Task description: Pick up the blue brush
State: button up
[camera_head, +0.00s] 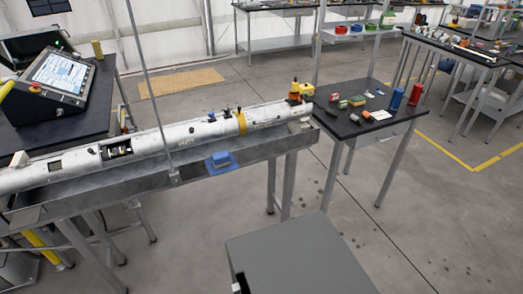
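A long white tube (75,165) lies along the bench, and a thin upright pole rises there. A black table (340,125) at right holds a blue can (397,99), a red can (416,94) and small items. A control console (55,80) stands left.

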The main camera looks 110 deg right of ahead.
aim_at(220, 159)
jog(key=z, duration=0.05)
jog(key=k, duration=0.5)
jog(key=z, duration=1.15)
